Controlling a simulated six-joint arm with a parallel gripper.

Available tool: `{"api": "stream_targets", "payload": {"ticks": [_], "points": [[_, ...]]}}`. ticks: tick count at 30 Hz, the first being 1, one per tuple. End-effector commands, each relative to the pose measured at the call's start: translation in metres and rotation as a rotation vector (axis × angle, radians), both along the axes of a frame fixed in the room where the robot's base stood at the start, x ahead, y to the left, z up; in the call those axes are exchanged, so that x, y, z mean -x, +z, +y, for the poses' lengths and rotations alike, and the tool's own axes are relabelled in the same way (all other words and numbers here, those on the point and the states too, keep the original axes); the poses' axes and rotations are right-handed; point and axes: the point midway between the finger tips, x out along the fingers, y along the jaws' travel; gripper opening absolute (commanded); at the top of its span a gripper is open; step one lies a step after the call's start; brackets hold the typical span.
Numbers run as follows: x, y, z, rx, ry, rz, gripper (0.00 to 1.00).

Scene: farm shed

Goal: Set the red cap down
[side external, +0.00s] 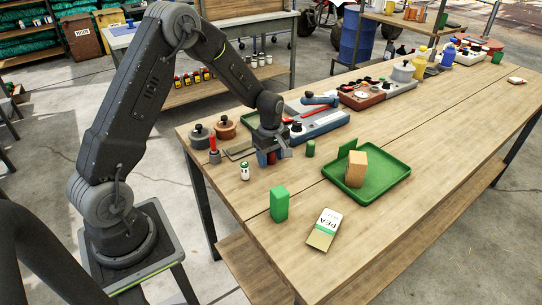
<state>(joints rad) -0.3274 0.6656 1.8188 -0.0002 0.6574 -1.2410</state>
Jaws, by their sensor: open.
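My gripper (274,155) points down, low over the near left part of the wooden table (320,190). It is open. A small red patch (271,159), perhaps the red cap, shows right at the fingers beside a blue part; it is too small and too covered to tell its shape, or whether it touches the fingers or the table. A red-topped upright item (213,145) stands on a dark base left of the gripper.
A green tray (385,186) holds a tan block (356,169). The right front tabletop is clear.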

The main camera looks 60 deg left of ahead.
Motion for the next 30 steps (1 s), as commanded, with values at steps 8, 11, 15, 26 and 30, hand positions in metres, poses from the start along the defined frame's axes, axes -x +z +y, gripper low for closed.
{"api": "stream_targets", "payload": {"ticks": [8,11,15,26,30], "points": [[-0.001,0.036,0.000,-0.002,0.000,-0.005,0.54],[-0.001,0.059,0.000,-0.002,0.000,-0.007,0.54],[-0.001,0.087,0.000,-0.002,0.000,-0.005,0.54],[0.002,0.129,-0.004,-0.004,-0.026,-0.010,0.54],[0.019,0.159,-0.024,-0.023,-0.179,-0.059,0.54]]}}
